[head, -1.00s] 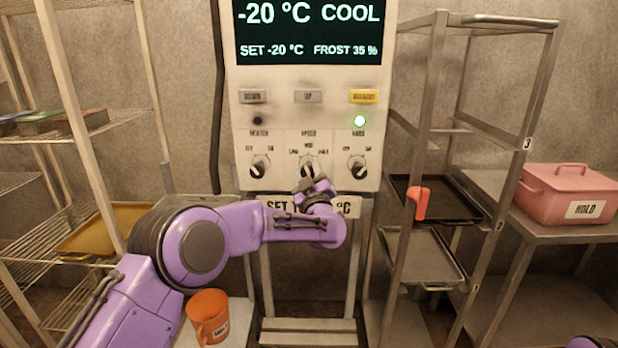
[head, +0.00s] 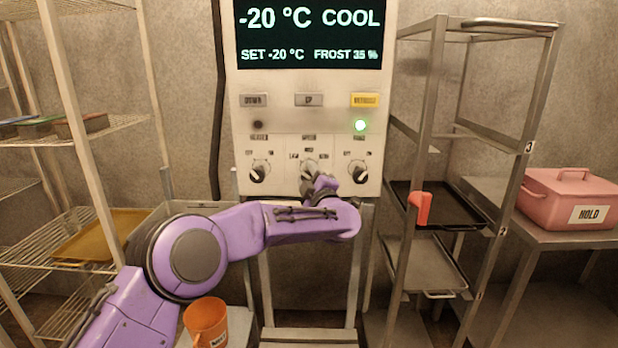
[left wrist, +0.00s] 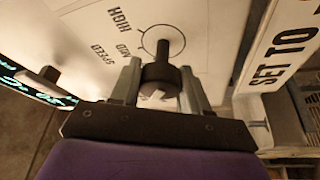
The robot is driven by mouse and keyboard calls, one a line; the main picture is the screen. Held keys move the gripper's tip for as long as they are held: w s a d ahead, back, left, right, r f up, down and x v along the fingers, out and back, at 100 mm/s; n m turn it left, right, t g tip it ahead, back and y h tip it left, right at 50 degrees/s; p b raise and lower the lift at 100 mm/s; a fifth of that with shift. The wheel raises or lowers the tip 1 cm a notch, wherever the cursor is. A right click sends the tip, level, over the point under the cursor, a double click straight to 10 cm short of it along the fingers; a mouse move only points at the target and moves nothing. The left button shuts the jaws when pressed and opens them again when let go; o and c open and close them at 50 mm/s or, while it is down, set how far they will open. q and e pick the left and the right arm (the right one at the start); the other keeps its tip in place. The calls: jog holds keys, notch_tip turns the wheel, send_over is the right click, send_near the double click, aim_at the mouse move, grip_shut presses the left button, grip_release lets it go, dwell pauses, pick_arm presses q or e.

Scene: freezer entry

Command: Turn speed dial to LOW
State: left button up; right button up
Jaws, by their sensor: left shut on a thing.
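The speed dial (left wrist: 160,78) is a dark round knob, the middle of three on the white control panel (head: 290,112). In the left wrist view it sits between the two fingers of my left gripper (left wrist: 163,85), which is shut on it. The printed marks HIGH and MED show beside it; the LOW mark is out of that view. In the head view my left gripper (head: 312,180) reaches up to the middle dial and hides most of it. The dial's pointer setting cannot be read clearly. My right gripper is not in view.
The left dial (head: 260,172) and right dial (head: 358,172) flank the middle one closely. A metal rack (head: 437,120) stands right, wire shelves (head: 95,130) left, and an orange mug (head: 205,320) low in front.

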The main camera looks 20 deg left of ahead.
pick_arm(q)
jog(key=shift+d+f, duration=0.1)
jog(key=o, duration=1)
jog(key=b+v, duration=0.2)
jog(key=v, duration=0.8)
jog(key=shift+s+d, duration=0.15)
jog(key=shift+d, duration=0.1)
